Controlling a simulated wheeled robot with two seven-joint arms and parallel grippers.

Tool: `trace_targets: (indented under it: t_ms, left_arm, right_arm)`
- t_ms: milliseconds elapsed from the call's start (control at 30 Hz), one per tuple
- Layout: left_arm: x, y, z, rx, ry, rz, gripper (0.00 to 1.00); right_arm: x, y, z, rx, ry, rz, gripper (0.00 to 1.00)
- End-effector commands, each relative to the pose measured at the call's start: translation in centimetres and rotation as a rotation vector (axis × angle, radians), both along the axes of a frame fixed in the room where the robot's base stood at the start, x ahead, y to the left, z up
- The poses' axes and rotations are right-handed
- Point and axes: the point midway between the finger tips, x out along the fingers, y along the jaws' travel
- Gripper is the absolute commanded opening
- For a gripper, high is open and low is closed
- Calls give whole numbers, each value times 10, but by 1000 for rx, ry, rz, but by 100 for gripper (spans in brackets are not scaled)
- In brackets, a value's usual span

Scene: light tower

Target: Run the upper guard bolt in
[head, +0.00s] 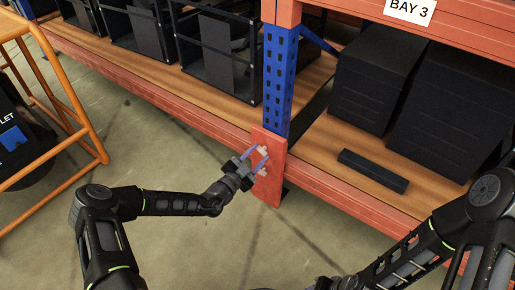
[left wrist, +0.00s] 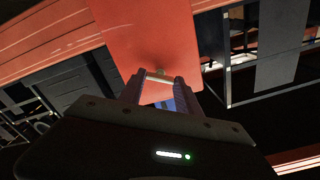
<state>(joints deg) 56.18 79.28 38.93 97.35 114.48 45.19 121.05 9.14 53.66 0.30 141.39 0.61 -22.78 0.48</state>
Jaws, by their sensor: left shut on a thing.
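The red guard plate (head: 269,190) stands against the foot of the blue upright in the head view. It also fills the upper middle of the left wrist view (left wrist: 155,35). My left gripper (head: 259,159) is at the plate's face, its two fingers pointing at it. In the left wrist view the fingers (left wrist: 160,84) close on a small pale bolt (left wrist: 160,75) at the plate. How deep the bolt sits is hidden, and I cannot tell for sure that it is the upper one. My right arm comes in at the right; its gripper is out of view.
The blue upright (head: 277,85) rises behind the plate between orange beams (head: 180,100). Black bins (head: 375,75) and a dark bar (head: 373,171) rest on the right shelf deck. An orange rail frame (head: 75,115) stands at the left. The floor before the rack is clear.

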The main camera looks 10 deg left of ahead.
Motion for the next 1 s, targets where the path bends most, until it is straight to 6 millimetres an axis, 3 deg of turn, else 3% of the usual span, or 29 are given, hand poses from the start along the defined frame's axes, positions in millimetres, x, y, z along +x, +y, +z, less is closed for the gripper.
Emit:
trace_targets:
  t_ms: [33,300,1000]
  left_arm:
    - [-1,-1,4,39,-13,-1,0]
    - [-1,-1,3,279,-109,-1,0]
    - [-2,-1,-1,895,-352,-4,0]
  right_arm:
    - [-1,0,12,0,2,1,36]
    - [-5,-1,38,3,13,7,36]
    - [-15,4,83,14,35,26,36]
